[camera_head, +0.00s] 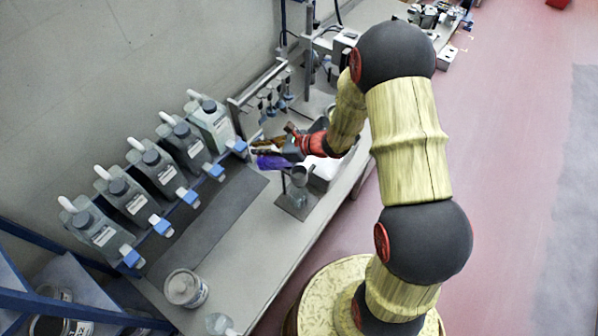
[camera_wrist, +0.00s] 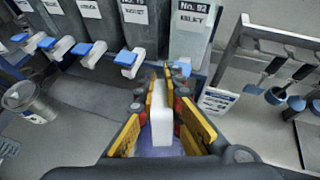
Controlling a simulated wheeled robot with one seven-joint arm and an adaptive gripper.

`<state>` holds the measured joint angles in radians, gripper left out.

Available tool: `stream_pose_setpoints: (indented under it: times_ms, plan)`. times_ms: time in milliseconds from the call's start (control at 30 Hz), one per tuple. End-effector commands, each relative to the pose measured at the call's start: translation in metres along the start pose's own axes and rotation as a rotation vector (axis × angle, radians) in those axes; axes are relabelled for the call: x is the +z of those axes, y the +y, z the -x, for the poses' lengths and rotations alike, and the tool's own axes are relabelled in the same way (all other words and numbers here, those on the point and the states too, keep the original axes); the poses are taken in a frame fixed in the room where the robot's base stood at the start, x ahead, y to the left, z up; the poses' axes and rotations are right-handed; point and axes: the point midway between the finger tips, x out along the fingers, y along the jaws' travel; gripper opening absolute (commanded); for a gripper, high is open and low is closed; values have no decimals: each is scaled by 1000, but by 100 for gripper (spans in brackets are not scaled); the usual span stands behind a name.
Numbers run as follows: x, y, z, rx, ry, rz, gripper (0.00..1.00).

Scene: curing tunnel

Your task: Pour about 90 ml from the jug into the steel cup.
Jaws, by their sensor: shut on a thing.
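My gripper (camera_head: 286,146) is shut on the white handle (camera_wrist: 161,115) of a purple jug (camera_head: 272,162). The handle stands between the yellow finger pads in the wrist view, with a little of the purple jug body (camera_wrist: 158,149) below it. In the head view the jug looks tilted, but its mouth and contents cannot be made out. A small grey metal cup (camera_head: 300,176), which looks like the steel cup, is just right of and below the jug in the picture. Whether they touch cannot be told. The cup's inside is not visible.
A row of labelled containers (camera_head: 153,167) with blue taps stands along the wall. A rack of hanging ladles (camera_head: 268,101) is behind my gripper. A lidded tin (camera_head: 184,287) and a clear vessel (camera_head: 218,323) stand at the near end.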

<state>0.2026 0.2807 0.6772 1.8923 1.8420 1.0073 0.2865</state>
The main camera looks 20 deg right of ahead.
Motion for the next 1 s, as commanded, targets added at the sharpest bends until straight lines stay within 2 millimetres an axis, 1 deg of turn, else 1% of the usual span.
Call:
stream_pose_setpoints:
  times_ms: [333, 1000]
  plan:
    - [2, -1, 7, -2, -45, -1, 0]
    - [0, -2, 15, -2, -62, -1, 0]
